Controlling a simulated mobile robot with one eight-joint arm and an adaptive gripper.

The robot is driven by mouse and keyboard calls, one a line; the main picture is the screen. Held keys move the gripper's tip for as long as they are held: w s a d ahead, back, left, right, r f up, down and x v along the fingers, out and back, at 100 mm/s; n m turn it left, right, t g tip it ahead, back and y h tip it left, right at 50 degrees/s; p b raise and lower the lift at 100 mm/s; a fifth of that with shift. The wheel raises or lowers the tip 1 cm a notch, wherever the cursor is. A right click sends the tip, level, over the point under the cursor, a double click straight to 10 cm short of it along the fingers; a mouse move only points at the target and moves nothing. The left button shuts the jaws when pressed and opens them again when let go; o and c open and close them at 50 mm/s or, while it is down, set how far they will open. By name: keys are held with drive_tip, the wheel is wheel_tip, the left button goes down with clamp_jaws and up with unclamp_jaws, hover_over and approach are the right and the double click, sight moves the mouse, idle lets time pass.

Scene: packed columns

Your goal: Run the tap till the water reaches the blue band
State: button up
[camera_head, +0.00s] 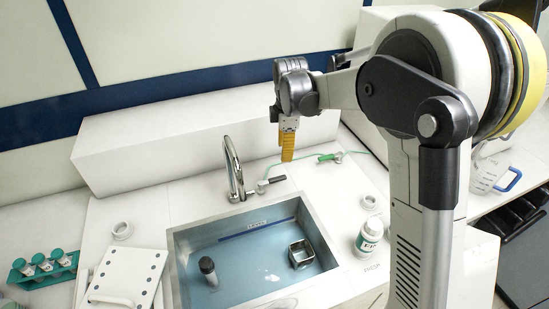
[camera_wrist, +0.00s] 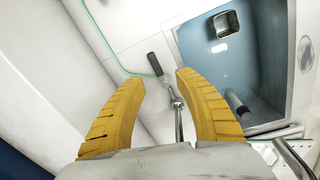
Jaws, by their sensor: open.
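The tap (camera_head: 233,165) is a chrome gooseneck behind the sink basin (camera_head: 184,247). Its black-tipped lever (camera_head: 270,182) points right along the counter; the lever's black grip also shows in the wrist view (camera_wrist: 155,64). I see no stream from the spout. The basin holds bluish water (camera_head: 250,268), also in the wrist view (camera_wrist: 215,70). The dark blue band (camera_head: 258,229) runs along the basin's back wall under a small label. The water looks to lie below it, but the exact gap is unclear. My gripper (camera_head: 287,156) is open and empty above the lever; its yellow fingers (camera_wrist: 160,84) spread either side of the lever's line.
A dark-capped cylinder (camera_head: 208,271) and a square metal cup (camera_head: 301,254) are in the basin. A white bottle (camera_head: 369,237) stands right of it. A perforated white board (camera_head: 130,275) and tube rack (camera_head: 42,270) are left. A green hose (camera_head: 330,157) lies behind.

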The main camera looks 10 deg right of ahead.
sight(279, 177)
drive_tip(key=w+f+n, duration=0.1)
drive_tip(key=f, duration=0.4)
drive_tip(key=w+f+n, duration=0.1)
drive_tip(key=f, duration=0.4)
drive_tip(key=w+a+f+n+g, duration=0.1)
drive_tip(key=f, duration=0.4)
drive_tip(key=shift+a+b, duration=0.1)
drive_tip(key=shift+b, duration=0.25)
drive_tip(key=shift+r, duration=0.1)
clamp_jaws()
